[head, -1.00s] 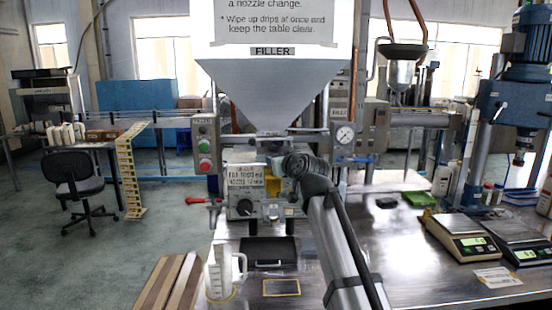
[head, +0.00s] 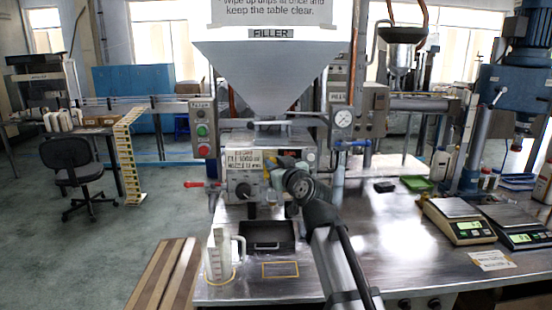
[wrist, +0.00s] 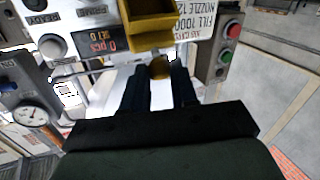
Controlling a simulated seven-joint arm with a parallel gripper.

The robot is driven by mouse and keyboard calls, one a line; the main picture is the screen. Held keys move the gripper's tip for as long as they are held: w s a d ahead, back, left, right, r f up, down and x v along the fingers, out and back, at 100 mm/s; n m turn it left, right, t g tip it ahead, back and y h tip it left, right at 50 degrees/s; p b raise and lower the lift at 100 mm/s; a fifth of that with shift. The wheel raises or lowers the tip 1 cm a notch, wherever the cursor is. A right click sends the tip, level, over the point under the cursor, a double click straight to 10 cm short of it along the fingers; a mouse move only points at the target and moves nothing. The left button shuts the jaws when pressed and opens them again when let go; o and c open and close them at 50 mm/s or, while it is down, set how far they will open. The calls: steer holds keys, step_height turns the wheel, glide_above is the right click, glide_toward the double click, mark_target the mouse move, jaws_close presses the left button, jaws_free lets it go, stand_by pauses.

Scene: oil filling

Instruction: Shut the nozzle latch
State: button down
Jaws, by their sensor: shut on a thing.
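The filler (head: 268,70) stands on the metal table, its hopper above a front block with a fill and nozzle label. My gripper (wrist: 160,78) is at the front of this block. In the wrist view, its two dark fingers are closed around a small brass-coloured piece (wrist: 159,68). I cannot tell whether this piece is the nozzle or its latch. A yellow block (wrist: 150,25) sits just beyond the fingertips, and its yellow also shows in the head view (head: 277,161). My wrist and arm hide part of the filler front in the head view.
A dark tray (head: 268,236) lies below the filler front. A red-handled valve (head: 195,184) sticks out at left. Scales (head: 460,222) stand at right.

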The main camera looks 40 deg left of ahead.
step_height(320, 180, down, 12)
steer(key=s+d, duration=0.2)
steer(key=shift+r, duration=0.2)
steer(key=c, duration=1.8)
jaws_free()
steer(key=shift+f, duration=0.1)
steer(key=o, duration=0.6)
steer(key=shift+o, duration=0.2)
steer(key=shift+r, duration=0.2)
steer(key=shift+s+d, duration=0.1)
steer(key=v, duration=1.3)
steer(key=shift+s+d, duration=0.15)
steer(key=shift+d, duration=0.1)
